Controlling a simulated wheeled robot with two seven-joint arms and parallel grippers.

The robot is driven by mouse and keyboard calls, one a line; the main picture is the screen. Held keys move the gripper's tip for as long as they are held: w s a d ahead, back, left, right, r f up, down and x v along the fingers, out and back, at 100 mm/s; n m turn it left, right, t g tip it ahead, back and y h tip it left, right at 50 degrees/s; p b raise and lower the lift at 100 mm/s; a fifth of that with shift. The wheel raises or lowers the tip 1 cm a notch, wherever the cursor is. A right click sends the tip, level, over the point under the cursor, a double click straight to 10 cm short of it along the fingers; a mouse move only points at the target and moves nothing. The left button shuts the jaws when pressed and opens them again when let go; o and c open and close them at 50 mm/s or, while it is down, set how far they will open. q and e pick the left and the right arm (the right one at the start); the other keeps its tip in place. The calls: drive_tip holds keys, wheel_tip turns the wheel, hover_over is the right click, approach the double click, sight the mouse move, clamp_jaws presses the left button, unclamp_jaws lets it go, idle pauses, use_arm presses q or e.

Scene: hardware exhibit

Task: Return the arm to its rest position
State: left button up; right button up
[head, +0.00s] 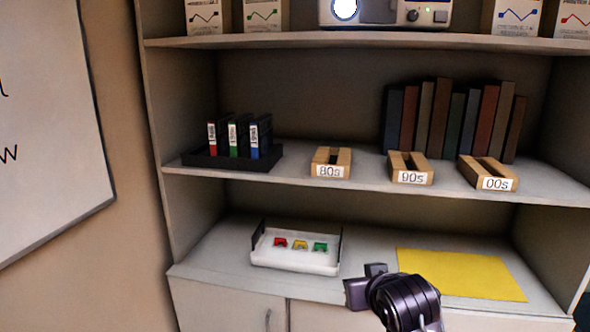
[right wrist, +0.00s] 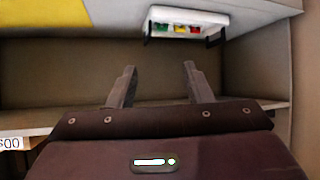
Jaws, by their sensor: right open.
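My right gripper (head: 364,281) is in front of the lower shelf, between the white tray and the yellow mat in the head view. In the right wrist view the same gripper (right wrist: 162,76) has its two fingers wide apart with nothing between them. The wrist picture looks upside down, with the tray at its top. My left gripper is in neither view.
The white tray (head: 295,266) holds red, yellow and green pieces on the lower shelf. A yellow mat (head: 460,275) lies to its right. The middle shelf bears a black rack (head: 230,161), wooden holders (head: 331,162) and books (head: 440,115). Cabinet doors (head: 225,305) are below.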

drive_tip(key=s+d+f+g, duration=0.3)
drive_tip(key=s+f+g, duration=0.1)
drive_tip(key=s+f, duration=0.75)
drive_tip(key=s+d+f+g, duration=0.35)
drive_tip(key=s+f, duration=0.55)
drive_tip(key=s, duration=0.6)
wheel_tip(320, 180, down, 31)
drive_tip(key=s+g, duration=0.2)
drive_tip(key=s+d+f+n+h, duration=0.1)
drive_tip(key=s+d+f, duration=0.2)
drive_tip(key=s+f, duration=1.3)
drive_tip(key=s, duration=0.2)
drive_tip(key=shift+s+f+g, duration=0.25)
drive_tip(key=shift+s+g, duration=0.1)
idle(1.5)
